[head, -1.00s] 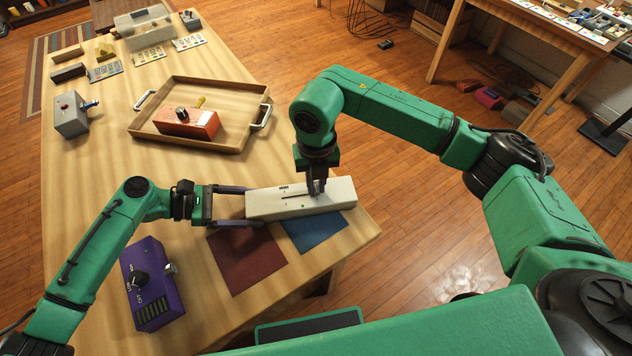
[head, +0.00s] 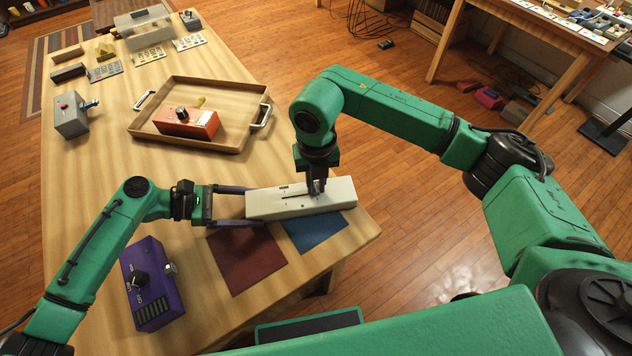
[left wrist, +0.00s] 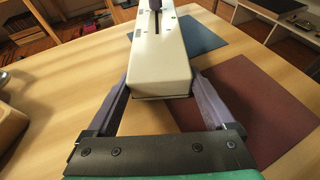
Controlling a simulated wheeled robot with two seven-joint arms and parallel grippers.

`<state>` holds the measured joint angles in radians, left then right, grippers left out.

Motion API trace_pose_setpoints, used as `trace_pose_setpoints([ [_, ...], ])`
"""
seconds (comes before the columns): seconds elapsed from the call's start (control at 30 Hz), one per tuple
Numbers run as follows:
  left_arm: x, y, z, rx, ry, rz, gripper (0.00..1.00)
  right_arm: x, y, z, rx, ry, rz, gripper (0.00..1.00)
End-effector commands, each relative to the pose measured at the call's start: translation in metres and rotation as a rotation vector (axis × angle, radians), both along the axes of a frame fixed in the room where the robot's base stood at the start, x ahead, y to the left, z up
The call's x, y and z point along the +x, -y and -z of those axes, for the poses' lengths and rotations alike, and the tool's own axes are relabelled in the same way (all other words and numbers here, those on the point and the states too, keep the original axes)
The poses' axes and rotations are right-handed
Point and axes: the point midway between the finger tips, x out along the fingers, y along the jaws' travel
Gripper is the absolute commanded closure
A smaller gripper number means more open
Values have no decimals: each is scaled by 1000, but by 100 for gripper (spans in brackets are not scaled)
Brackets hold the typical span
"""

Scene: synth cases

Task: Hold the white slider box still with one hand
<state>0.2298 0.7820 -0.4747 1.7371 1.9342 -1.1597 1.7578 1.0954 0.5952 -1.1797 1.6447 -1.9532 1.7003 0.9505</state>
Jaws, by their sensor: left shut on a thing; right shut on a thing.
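The white slider box (head: 275,203) lies on the table near its right front corner, with a dark slot along its top. It also shows in the left wrist view (left wrist: 160,65). My left gripper (head: 246,206) is shut on the near end of the box, one finger along each side; in the left wrist view both fingers (left wrist: 162,95) flank it. My right gripper (head: 316,186) points down on the top of the box at the slot, shut on a small part there, likely the slider knob. The knob itself is mostly hidden by the fingers.
A red mat (head: 246,262) and a blue mat (head: 315,232) lie in front of the box. A purple box (head: 155,285) with a knob stands front left. A wooden tray (head: 235,92) holding an orange box (head: 188,123) lies behind. A grey box (head: 71,115) stands far left.

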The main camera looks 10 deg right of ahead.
Motion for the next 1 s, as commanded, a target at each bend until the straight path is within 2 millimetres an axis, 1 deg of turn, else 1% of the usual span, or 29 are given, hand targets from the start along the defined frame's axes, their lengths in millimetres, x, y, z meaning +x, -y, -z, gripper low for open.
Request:
trace_pose_setpoints([
  [0.2, 0, 0, 1, 2, -1, -1, 90, 0, -1, -1, 1, 1, -1, 100],
  [0.27, 0, 0, 1, 2, -1, -1, 90, 0, -4, -1, 2, 0, -2, 100],
  [0.37, 0, 0, 1, 2, -1, 0, 90, 0, -20, -1, 5, 0, -5, 100],
  [0.53, 0, 0, 1, 2, 0, 0, 90, 0, -57, -2, 5, 1, -5, 100],
  [0.63, 0, 0, 1, 2, 0, 0, 90, 0, -71, -1, 4, 1, -3, 100],
  [0.73, 0, 0, 1, 2, 0, 0, 90, 0, -76, -1, 3, 1, -2, 100],
  [0.97, -1, 1, 1, 0, -1, 1, 90, 0, -76, -1, 6, 1, -3, 100],
  [1.0, -1, 1, 1, 0, -1, 1, 90, 0, -76, -1, 7, 1, -3, 73],
])
